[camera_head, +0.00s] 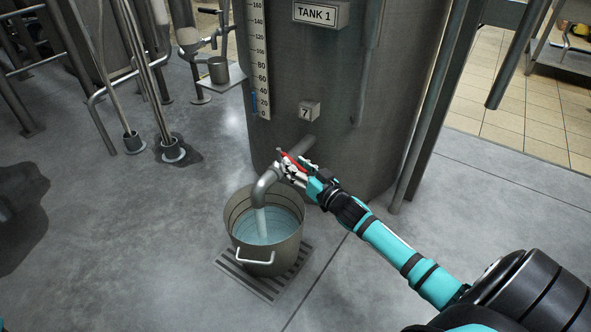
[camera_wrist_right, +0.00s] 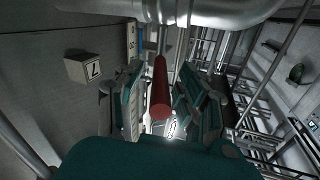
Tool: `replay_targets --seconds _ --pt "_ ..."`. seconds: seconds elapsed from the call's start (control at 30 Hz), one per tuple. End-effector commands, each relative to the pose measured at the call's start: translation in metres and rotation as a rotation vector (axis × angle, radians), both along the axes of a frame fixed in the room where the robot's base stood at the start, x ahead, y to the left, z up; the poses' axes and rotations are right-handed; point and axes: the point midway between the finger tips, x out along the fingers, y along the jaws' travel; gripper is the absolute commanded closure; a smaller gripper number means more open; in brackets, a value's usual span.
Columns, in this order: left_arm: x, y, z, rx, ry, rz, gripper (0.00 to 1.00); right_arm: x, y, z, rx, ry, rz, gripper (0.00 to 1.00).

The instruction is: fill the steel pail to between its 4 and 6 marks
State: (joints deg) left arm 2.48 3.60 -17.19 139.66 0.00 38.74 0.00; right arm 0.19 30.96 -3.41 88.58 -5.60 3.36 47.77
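The steel pail (camera_head: 272,262) stands upright on a floor grate, under the bent spout (camera_head: 266,188) of TANK 1. Water (camera_head: 258,227) pours from the spout into the pail and covers its bottom. Dark ring lines show on the inner wall above the water; I cannot read any numbers. My right gripper (camera_head: 292,168) is at the red valve handle (camera_head: 286,156) on the outlet pipe. In the right wrist view the red handle (camera_wrist_right: 160,88) lies between the two fingers (camera_wrist_right: 161,98), with a gap visible on each side. My left gripper is out of view.
TANK 1 (camera_head: 335,85) stands behind the pail, with a level scale (camera_head: 259,60) and a box marked 7 (camera_head: 309,110). The slotted grate (camera_head: 257,287) lies under the pail. Pipes and posts (camera_head: 128,140) stand at left. Open floor lies left of the pail.

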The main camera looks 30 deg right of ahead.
Motion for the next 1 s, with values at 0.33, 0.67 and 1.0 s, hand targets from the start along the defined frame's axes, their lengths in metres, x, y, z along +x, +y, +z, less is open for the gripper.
replay_targets --seconds 0.33,0.67,1.0 --pt "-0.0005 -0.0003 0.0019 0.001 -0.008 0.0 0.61 0.0062 0.0002 0.0007 0.0 0.0 0.0 0.61" --pt "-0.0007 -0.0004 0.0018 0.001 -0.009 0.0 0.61 0.006 0.0002 0.0006 0.0 0.0 0.0 1.0" --pt "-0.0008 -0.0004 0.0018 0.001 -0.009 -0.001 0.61 0.0059 0.0003 0.0005 0.001 0.0 0.0 1.0"
